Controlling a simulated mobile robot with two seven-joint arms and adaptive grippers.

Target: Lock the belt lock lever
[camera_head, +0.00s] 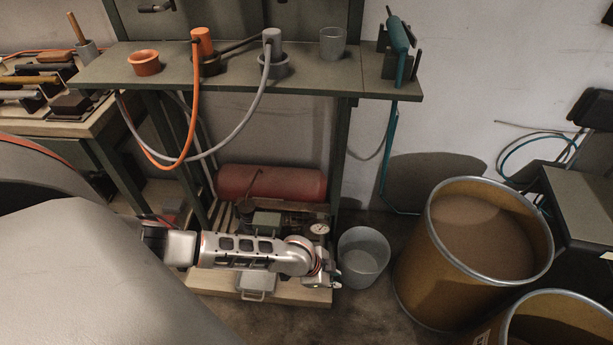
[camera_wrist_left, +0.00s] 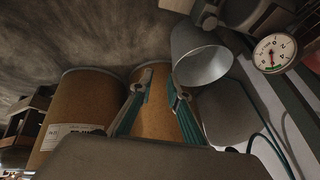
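I cannot make out the belt lock lever in either view. A red tank (camera_head: 272,183) with machinery below it sits on a low wooden base under the bench, and my silver left arm covers part of it. A round pressure gauge (camera_head: 318,228) stands at its right end and also shows in the left wrist view (camera_wrist_left: 274,53). My left gripper (camera_head: 330,281) is low at the right end of this base, beside the gauge and bucket. In the wrist view its two fingers (camera_wrist_left: 157,86) are apart with nothing between them. My right gripper is not in view.
Brown drums (camera_head: 425,262) stand further right. The bench top (camera_head: 160,74) above holds cups and cabled tools. A grey tray (camera_head: 256,284) is at the base's front edge.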

